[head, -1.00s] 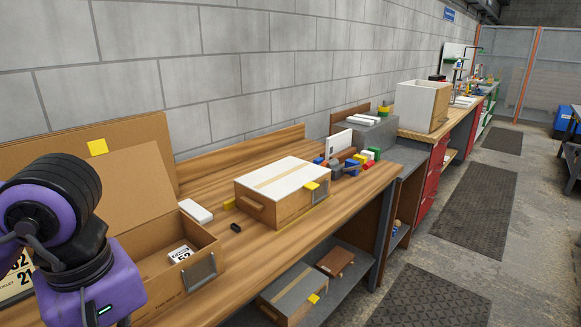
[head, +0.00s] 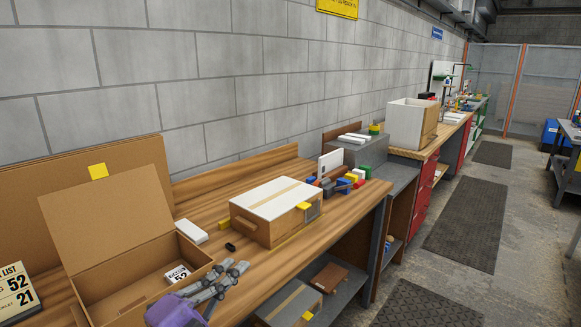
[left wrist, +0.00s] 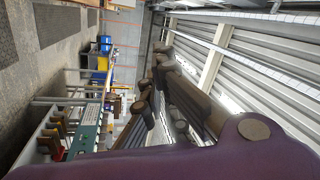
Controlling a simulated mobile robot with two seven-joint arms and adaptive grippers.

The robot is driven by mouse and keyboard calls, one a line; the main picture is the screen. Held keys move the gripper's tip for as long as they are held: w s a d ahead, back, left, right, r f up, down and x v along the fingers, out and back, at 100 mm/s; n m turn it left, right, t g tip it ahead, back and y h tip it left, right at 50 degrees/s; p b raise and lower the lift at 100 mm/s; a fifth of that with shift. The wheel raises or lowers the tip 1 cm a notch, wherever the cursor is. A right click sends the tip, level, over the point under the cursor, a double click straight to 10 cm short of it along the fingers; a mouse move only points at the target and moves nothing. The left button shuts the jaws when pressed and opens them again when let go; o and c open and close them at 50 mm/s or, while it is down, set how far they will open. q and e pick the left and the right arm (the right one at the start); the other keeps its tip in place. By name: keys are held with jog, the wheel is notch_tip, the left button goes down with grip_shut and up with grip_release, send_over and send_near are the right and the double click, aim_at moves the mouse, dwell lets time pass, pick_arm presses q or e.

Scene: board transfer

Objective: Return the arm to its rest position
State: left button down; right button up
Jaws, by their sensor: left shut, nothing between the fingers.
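My left gripper (head: 236,271) shows at the bottom of the head view, in front of the open cardboard box. Its purple wrist is cut off by the lower edge. Its grey fingers are shut with nothing held, pointing up and right over the bench's front edge. In the left wrist view the shut fingers (left wrist: 158,72) stand out against a far corrugated wall and the room, touching nothing. My right gripper is not in view.
A white-topped wooden box (head: 275,198) stands mid-bench (head: 215,205), with coloured blocks (head: 350,180) beyond. A small white block (head: 191,231) and a black piece (head: 230,247) lie near the cardboard box. A shelf below holds boxes. The floor to the right is open, with dark mats (head: 465,225).

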pick_arm(q)
jog(key=s+a+f+n+g+y, duration=0.1)
jog(key=s+a+f+n+y, duration=0.25)
jog(key=f, duration=0.45)
jog(key=s+a+f+n+g+y+p, duration=0.1)
jog(key=s+a+f+n+y, duration=0.15)
jog(key=f+n, duration=0.4)
jog(key=s+a+f+n+g+y, duration=0.1)
jog(key=s+a+f+n+y, duration=0.15)
jog(key=f, duration=0.65)
jog(key=s+f+n+g+y, duration=0.1)
jog(key=s+f+n, duration=0.1)
jog(key=s+f, duration=0.3)
jog(key=s+f+n+g+y+p, duration=0.1)
jog(key=s+f, duration=0.4)
jog(key=s, duration=0.6)
jog(key=s+f+n+g+y, duration=0.1)
jog(key=s+f+n+g, duration=0.2)
jog(key=s+f, duration=0.3)
jog(key=s+n, duration=0.1)
jog(key=s, duration=0.2)
jog(key=shift+d+p, duration=0.15)
jog(key=shift+p, duration=0.2)
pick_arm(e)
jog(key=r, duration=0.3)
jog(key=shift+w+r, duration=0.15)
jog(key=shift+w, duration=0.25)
